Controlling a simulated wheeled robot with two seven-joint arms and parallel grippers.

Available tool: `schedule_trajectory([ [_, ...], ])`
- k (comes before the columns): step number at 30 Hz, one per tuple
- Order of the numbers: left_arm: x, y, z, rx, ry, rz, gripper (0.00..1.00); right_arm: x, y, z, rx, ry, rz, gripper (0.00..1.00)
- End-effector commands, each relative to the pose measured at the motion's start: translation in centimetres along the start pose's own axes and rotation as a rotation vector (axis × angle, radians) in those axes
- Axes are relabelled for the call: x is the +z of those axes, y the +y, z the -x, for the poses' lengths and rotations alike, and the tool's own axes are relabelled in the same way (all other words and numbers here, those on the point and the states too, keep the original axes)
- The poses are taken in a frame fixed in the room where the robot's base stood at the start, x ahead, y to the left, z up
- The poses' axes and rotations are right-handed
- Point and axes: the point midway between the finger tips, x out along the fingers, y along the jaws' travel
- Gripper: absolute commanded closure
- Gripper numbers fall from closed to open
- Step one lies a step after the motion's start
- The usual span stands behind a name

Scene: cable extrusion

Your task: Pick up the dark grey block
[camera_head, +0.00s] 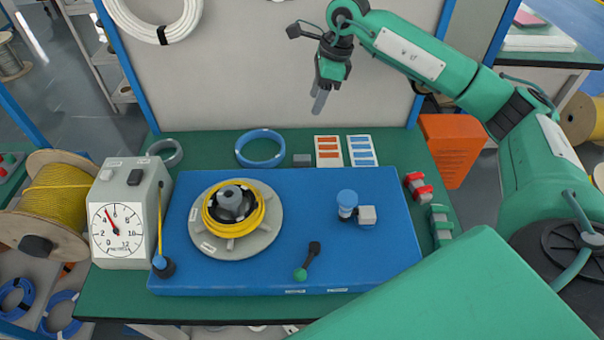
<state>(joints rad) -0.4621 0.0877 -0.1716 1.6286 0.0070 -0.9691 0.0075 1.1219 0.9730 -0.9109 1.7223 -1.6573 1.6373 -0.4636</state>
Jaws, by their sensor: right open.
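The dark grey block (302,160) is a small box on the green bench top, just behind the rear edge of the blue board. It lies between the blue cable ring and the orange-marked card. My right gripper (319,103) hangs above and slightly right of the block in the picture, pointing down. It is open, with nothing seen between its fingers, and is clear of the block. My left gripper is not in view.
A blue ring (260,148) and cards (328,151) flank the block. A dial gauge box (120,225) stands left.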

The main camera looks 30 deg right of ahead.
Motion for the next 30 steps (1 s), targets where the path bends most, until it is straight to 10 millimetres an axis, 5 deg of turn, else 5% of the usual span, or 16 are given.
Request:
schedule_trajectory([
  [1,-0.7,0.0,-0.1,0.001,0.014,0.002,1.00,-0.6,0.0,-2.2,0.000,0.000,0.000,0.49],
  [3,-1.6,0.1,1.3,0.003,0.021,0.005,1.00,-1.0,0.0,-3.5,0.000,0.000,0.000,0.49],
  [12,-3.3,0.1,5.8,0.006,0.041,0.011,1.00,-1.7,0.0,-6.0,0.000,0.000,0.000,0.49],
  [30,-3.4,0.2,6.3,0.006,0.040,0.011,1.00,-1.7,0.0,-14.3,0.001,-0.001,0.000,0.49],
])
